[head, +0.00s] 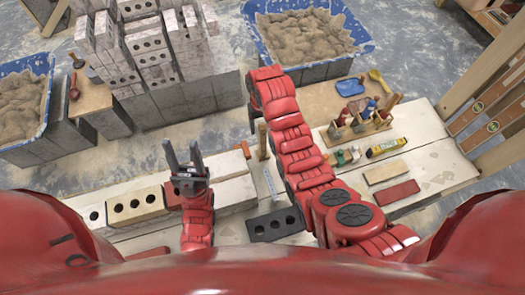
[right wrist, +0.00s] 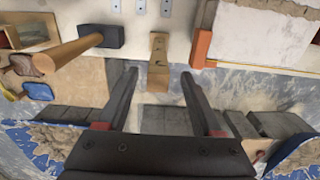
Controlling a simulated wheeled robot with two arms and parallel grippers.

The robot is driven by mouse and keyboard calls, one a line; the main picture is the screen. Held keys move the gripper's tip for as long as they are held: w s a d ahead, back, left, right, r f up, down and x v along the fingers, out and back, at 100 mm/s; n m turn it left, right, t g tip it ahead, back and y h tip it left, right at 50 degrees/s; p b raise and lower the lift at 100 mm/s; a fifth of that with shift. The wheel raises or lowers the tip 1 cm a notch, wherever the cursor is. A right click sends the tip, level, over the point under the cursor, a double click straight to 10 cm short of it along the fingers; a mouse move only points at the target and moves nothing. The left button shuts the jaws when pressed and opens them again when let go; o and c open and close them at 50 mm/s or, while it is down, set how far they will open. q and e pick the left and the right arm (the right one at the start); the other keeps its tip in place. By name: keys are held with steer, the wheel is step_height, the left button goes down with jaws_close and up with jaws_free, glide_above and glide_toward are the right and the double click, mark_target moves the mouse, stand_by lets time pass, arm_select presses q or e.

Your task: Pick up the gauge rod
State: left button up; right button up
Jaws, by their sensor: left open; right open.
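A short wooden bar, which I take for the gauge rod (head: 263,140), shows at the far edge of the plank bench, beside my right arm. In the right wrist view the bar (right wrist: 158,62) has a dark mark near its upper end, and its near end sticks out past the bench edge. My right gripper (right wrist: 158,73) is open and empty, with the bar's near end appearing between its fingertips; I see no contact. In the head view my right arm hides much around it. My left gripper (head: 184,155) is open and empty, pointing up above the bricks.
Holed bricks (head: 135,205) line the bench at left; a dark brick (head: 275,224) lies near the middle. A tool with a wooden handle (right wrist: 75,50) and an orange-red piece (right wrist: 201,47) flank the bar. Sand-filled tubs (head: 310,35) stand beyond. A wooden tool carrier (head: 360,125) is at right.

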mark_target(263, 142)
steer(key=shift+f, duration=0.1)
step_height(263, 142, down, 4)
steer(key=p, duration=0.3)
steer(key=shift+w+d, duration=0.1)
steer(key=shift+w, duration=0.05)
steer(key=shift+f, duration=0.4)
steer(key=shift+c, duration=0.3)
jaws_close()
stand_by(0.6)
